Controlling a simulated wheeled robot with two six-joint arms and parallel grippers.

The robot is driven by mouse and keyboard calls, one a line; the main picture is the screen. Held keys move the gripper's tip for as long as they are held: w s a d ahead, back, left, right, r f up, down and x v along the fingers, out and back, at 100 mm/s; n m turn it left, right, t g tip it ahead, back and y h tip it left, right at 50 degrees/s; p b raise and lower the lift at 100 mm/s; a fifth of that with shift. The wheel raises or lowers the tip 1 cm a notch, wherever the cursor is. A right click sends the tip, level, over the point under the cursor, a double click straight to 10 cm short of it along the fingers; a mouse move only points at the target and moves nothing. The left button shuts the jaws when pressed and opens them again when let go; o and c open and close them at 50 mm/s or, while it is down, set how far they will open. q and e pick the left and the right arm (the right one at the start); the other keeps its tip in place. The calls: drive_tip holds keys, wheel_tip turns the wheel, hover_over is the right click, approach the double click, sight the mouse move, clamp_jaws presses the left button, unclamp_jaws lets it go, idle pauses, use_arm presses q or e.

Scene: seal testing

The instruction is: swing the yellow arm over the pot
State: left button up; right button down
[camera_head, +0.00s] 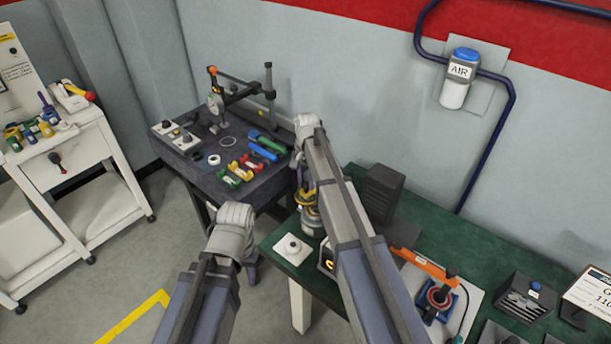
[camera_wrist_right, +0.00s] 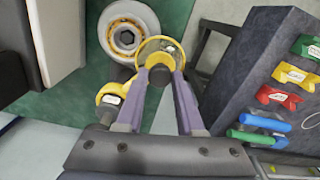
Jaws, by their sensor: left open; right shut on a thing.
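Another yellow piece (camera_wrist_right: 112,93) shows left of the fingers. In the head view the yellow parts (camera_head: 307,194) stand at the green bench's left end, partly behind my right arm.
The green bench (camera_head: 480,240) carries a white button box (camera_head: 292,249), a dark block (camera_head: 383,193) and an orange-handled device (camera_head: 425,265). A dark table (camera_head: 205,155) with coloured parts and a gauge stand is to the left, across a narrow gap. A white cart (camera_head: 75,170) stands farther left.

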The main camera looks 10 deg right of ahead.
sight(311, 201)
drive_tip(key=s+n, duration=0.3)
drive_tip(key=shift+s+d+n, duration=0.25)
drive_tip(key=shift+d+n, duration=0.05)
drive_tip(key=shift+d, duration=0.05)
drive_tip(key=shift+s+d+n, duration=0.4)
drive_tip(key=shift+s+n, duration=0.25)
drive_tip(key=shift+n, duration=0.2)
drive_tip(key=shift+s+d+n, duration=0.35)
drive_tip(key=shift+s+n, duration=0.25)
drive_tip(key=shift+n, duration=0.25)
drive_tip(key=c, duration=0.5)
unclamp_jaws()
drive_tip(key=shift+d, duration=0.1)
drive_tip(key=shift+c, duration=0.2)
drive_tip(key=shift+r, duration=0.1)
wheel_tip(311, 201, up, 8)
drive_tip(key=p, duration=0.8)
drive_tip(key=shift+f, duration=0.2)
